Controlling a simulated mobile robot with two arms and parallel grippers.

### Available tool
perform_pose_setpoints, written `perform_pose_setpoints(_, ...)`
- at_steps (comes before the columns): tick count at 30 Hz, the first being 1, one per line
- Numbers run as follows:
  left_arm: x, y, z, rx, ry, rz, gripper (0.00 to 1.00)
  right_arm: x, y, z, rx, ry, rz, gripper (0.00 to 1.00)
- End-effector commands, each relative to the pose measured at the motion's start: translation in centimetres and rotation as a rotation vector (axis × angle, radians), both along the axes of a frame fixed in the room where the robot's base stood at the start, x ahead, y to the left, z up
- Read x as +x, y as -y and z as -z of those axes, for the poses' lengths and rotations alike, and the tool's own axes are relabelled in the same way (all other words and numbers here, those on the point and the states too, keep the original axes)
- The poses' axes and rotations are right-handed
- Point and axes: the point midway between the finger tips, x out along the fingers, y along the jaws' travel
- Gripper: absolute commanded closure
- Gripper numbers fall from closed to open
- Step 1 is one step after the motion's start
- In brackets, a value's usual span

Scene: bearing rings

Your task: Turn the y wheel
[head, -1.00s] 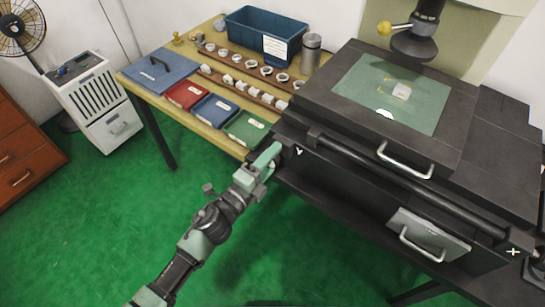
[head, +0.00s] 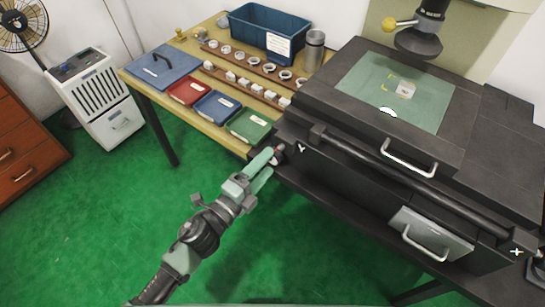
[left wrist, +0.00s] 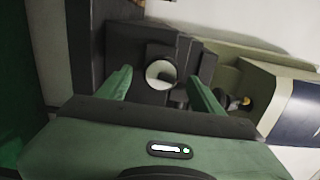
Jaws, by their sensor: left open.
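The y wheel (head: 278,151) is a small dark wheel at the left end of the black machine, beside the white "Y" mark. In the left wrist view a round, pale, dark-rimmed face (left wrist: 162,73), seemingly this wheel, shows between and beyond the fingertips. My left gripper (head: 271,161) is open with its green fingers pointing at the wheel. In the left wrist view the fingers (left wrist: 160,80) stand apart on either side of the round face, and I cannot tell whether they touch it. The fingers partly hide the wheel in the head view. My right gripper is not in view.
The black machine (head: 350,95) carries a front rail and handles close to my left arm. A wooden table (head: 215,132) with red, blue and green trays, rings and a blue bin (head: 268,30) stands behind the gripper. The green floor below is clear.

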Motion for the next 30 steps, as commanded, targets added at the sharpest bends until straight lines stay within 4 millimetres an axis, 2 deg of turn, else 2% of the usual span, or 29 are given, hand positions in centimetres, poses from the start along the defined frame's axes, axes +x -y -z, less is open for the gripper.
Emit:
perform_pose_setpoints(1, -0.8, -0.6, 0.2, 0.001, -0.002, 0.001, 0.34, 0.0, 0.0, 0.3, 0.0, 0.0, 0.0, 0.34)
perform_pose_setpoints(6, -2.4, -1.7, 0.1, 0.0, -0.001, 0.001, 0.34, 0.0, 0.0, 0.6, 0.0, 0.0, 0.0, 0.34)
perform_pose_setpoints(17, -2.8, -2.0, 0.0, 0.0, 0.0, 0.0, 0.34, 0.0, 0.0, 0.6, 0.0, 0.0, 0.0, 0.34)
perform_pose_setpoints(20, -2.6, -2.4, 1.0, -0.009, -0.03, -0.014, 0.34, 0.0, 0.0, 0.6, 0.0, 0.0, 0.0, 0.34)
perform_pose_setpoints(23, -2.1, -4.1, 5.4, -0.052, -0.157, -0.077, 0.34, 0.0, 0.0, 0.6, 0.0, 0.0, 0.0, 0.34)
perform_pose_setpoints(25, -2.2, -6.3, 10.7, -0.109, -0.31, -0.164, 0.34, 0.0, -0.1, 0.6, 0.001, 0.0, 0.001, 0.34)
perform_pose_setpoints(26, -2.5, -7.5, 13.6, -0.14, -0.391, -0.212, 0.34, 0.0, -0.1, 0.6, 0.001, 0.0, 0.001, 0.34)
perform_pose_setpoints(27, -3.4, -9.2, 17.6, -0.187, -0.507, -0.286, 0.34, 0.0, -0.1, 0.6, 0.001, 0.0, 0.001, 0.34)
perform_pose_setpoints(28, -4.4, -10.6, 20.8, -0.225, -0.597, -0.349, 0.34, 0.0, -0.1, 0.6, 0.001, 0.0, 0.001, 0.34)
perform_pose_setpoints(29, -5.7, -12.0, 24.1, -0.265, -0.689, -0.416, 0.34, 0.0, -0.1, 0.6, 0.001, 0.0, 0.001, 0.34)
perform_pose_setpoints(30, -8.0, -13.8, 28.3, -0.319, -0.81, -0.512, 0.34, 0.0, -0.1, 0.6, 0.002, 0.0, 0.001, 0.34)
